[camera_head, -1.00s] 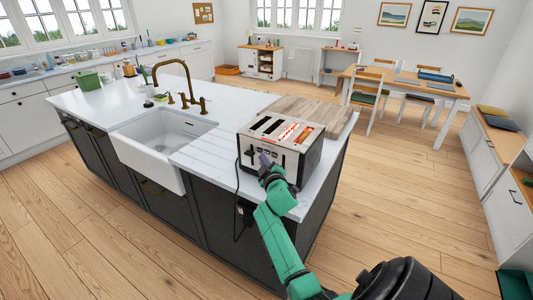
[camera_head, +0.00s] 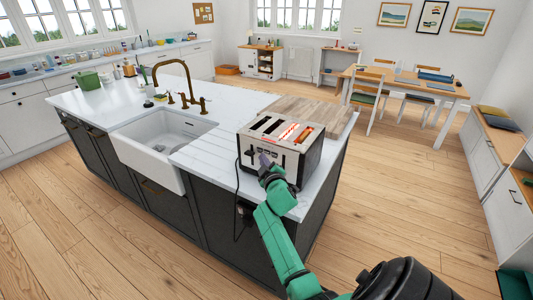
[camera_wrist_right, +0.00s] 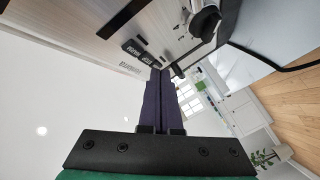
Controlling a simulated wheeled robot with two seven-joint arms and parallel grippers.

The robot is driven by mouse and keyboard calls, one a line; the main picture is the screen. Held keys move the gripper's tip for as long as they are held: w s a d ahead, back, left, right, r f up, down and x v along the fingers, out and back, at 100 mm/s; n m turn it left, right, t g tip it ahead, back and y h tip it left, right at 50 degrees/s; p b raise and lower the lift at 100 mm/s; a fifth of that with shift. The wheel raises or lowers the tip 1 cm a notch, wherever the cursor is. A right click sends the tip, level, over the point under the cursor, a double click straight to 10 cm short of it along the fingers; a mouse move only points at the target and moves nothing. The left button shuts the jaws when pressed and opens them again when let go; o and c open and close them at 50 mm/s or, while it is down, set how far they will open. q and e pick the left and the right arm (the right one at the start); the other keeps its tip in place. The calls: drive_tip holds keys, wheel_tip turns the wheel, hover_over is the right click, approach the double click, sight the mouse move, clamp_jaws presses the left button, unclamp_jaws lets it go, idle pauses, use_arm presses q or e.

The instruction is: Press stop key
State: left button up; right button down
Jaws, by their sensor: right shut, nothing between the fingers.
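A steel toaster (camera_head: 280,146) stands on the white counter of the island. In the right wrist view the shut fingers (camera_wrist_right: 160,78) reach up to the panel. Small dark keys (camera_wrist_right: 135,48) with labels sit close to the tips; one seems to read STOP. Whether the tips touch a key I cannot tell. My left gripper is out of view.
A white sink (camera_head: 158,140) with a brass tap (camera_head: 184,82) is set in the island left of the toaster. A wooden board (camera_head: 310,110) lies behind the toaster. A dark cord (camera_head: 237,195) hangs down the island's front.

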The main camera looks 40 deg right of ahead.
drive_tip(key=shift+d, duration=0.1)
drive_tip(key=shift+w+d, duration=0.15)
drive_tip(key=shift+d, duration=0.15)
drive_tip(key=shift+w+d, duration=0.1)
drive_tip(key=shift+d, duration=0.25)
idle(0.9)
drive_tip(key=shift+a, duration=0.1)
drive_tip(key=shift+s+a, duration=0.25)
drive_tip(key=shift+a, duration=0.4)
drive_tip(key=shift+a, duration=0.1)
drive_tip(key=shift+s+a, duration=0.25)
drive_tip(key=shift+a, duration=0.5)
drive_tip(key=shift+s+a, duration=0.25)
drive_tip(key=shift+a, duration=0.55)
drive_tip(key=shift+s+a, duration=0.25)
drive_tip(key=shift+a, duration=0.5)
